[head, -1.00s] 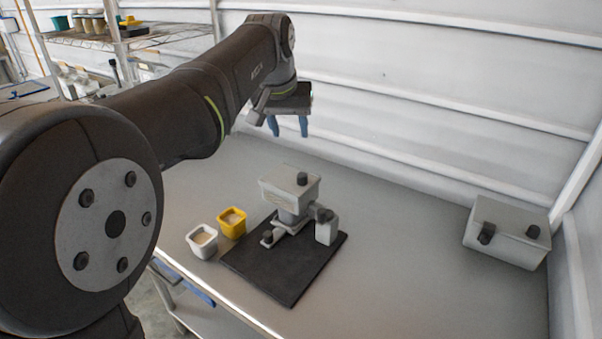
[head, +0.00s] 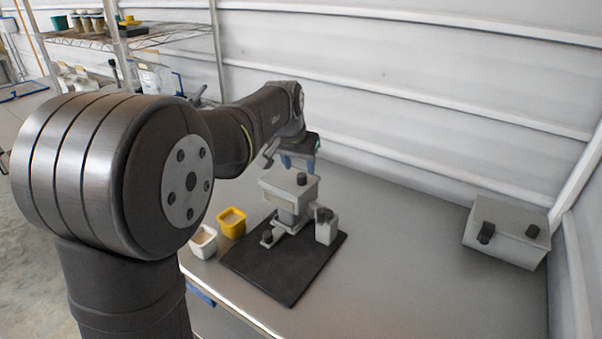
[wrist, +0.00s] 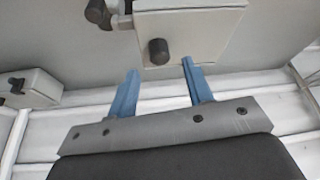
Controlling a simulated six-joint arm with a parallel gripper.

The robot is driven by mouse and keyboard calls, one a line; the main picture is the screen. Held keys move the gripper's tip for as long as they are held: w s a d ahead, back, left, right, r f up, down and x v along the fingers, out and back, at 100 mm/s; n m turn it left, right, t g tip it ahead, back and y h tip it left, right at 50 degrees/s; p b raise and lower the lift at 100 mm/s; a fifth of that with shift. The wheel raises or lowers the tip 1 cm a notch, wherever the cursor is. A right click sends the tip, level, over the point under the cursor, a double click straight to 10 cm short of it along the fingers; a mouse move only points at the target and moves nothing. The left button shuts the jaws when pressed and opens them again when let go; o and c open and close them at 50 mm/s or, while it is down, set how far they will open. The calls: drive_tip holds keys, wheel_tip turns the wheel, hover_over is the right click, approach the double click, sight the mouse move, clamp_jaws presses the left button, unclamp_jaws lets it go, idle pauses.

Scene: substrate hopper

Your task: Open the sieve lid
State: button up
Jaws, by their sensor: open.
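The grey sieve hopper (head: 289,201) stands on a black mat (head: 270,262). Its flat grey top, which I take to be the sieve lid (head: 288,186), bears a black knob (head: 302,179). The lid looks shut. In the wrist view the lid (wrist: 205,35) and its knob (wrist: 158,50) lie just beyond my fingertips, and the knob lines up with the gap between them. My gripper (head: 298,167) has blue fingers pointing down, just above and behind the hopper. It is open and empty, apart from the knob; it also shows in the wrist view (wrist: 160,67).
A white cup (head: 203,242) and a yellow cup (head: 231,223) stand left of the hopper. A lidded grey box (head: 508,232) with black knobs is at the right. The ribbed wall rises behind the bench. Bare bench (head: 415,255) lies between mat and box.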

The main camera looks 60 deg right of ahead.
sight(301, 175)
drive_tip(key=shift+x, duration=2.1)
